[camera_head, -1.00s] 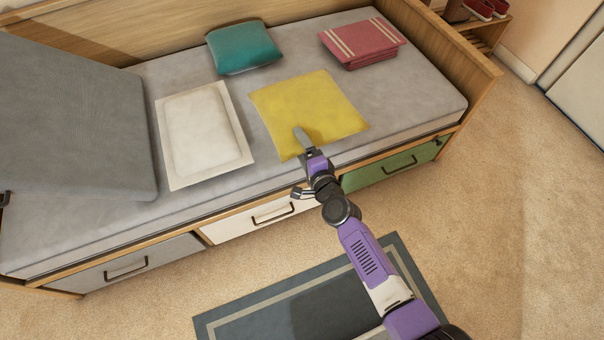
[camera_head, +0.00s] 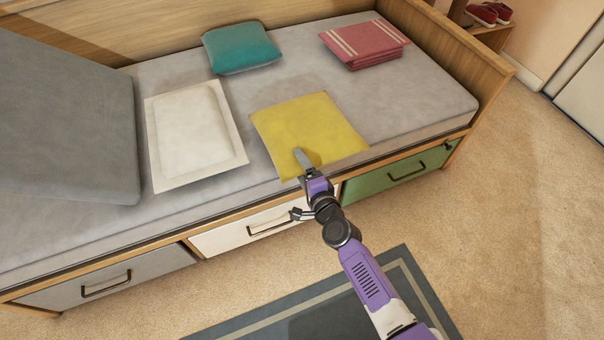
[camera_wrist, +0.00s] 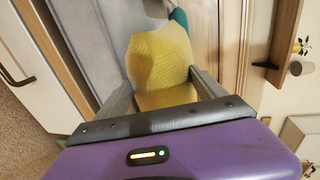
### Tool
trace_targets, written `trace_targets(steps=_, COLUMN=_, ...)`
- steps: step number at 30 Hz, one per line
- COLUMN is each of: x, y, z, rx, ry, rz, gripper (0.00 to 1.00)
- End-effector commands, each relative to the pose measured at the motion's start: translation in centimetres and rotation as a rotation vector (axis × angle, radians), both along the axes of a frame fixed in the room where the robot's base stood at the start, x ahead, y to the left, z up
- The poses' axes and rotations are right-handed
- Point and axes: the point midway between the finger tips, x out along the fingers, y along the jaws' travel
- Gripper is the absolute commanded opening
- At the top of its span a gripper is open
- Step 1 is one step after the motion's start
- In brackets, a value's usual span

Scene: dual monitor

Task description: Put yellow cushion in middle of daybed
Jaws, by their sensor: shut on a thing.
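The yellow cushion (camera_head: 308,128) is at the front edge of the daybed (camera_head: 285,97), right of the middle. Its near corner reaches over the front edge. My gripper (camera_head: 303,160) is shut on the near part of the cushion, with one finger showing on top of it. In the wrist view the yellow cushion (camera_wrist: 160,62) lies between the two fingers of my gripper (camera_wrist: 165,90). Its underside and any contact with the mattress are hidden.
A white cushion (camera_head: 196,135) lies left of the yellow one. A teal cushion (camera_head: 240,47) and a folded red blanket (camera_head: 365,43) lie behind. A large grey cushion (camera_head: 65,115) fills the left. Drawers line the front, and a rug (camera_head: 345,315) lies on the floor.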

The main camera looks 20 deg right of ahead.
Motion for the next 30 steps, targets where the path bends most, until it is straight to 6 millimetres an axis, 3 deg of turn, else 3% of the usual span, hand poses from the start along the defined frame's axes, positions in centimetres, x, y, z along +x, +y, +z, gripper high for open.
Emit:
trace_targets(steps=12, x=0.1, y=0.0, z=-0.5, rx=0.0, ry=-0.003, rz=-0.001, gripper=0.23)
trace_targets(steps=13, x=0.0, y=0.0, z=-0.4, rx=0.001, ry=0.0, rz=0.0, gripper=0.86)
trace_targets(steps=15, x=0.0, y=0.0, z=-0.4, rx=0.001, ry=0.0, rz=0.0, gripper=0.99)
trace_targets(steps=25, x=0.0, y=0.0, z=0.0, rx=0.001, ry=0.0, rz=0.0, gripper=1.0)
trace_targets(steps=30, x=-2.4, y=0.0, z=0.5, rx=0.001, ry=0.002, rz=-0.001, gripper=1.0)
